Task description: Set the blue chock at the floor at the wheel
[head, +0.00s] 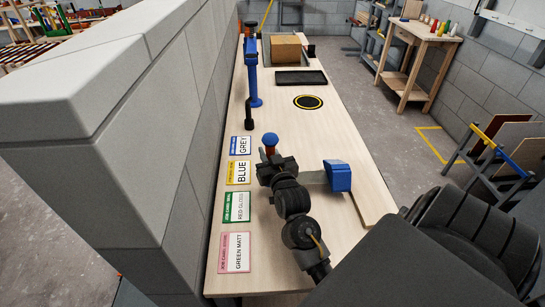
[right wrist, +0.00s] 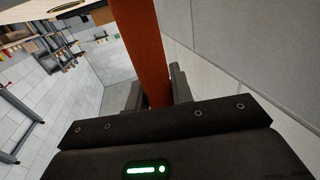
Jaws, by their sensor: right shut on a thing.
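My right gripper (head: 270,160) is over the near part of the workbench, shut on an orange-red bar (right wrist: 146,50) that runs up between its fingers in the right wrist view. In the head view, a short piece of this bar shows beyond the gripper with a round blue knob (head: 270,139) at its top. A blue block (head: 339,176) with a pale grey flat part on its left is at the bench's right side; I cannot tell whether it is the chock. No wheel is recognisable. My left gripper is not in view.
Labelled cards, including one reading BLUE (head: 239,173), line the bench's (head: 325,130) left side. Farther back are a blue post (head: 252,75), a black ringed disc (head: 308,102), a dark tray (head: 300,77) and a cardboard box (head: 286,47). A grey wall (head: 190,110) stands left. Floor right is partly clear.

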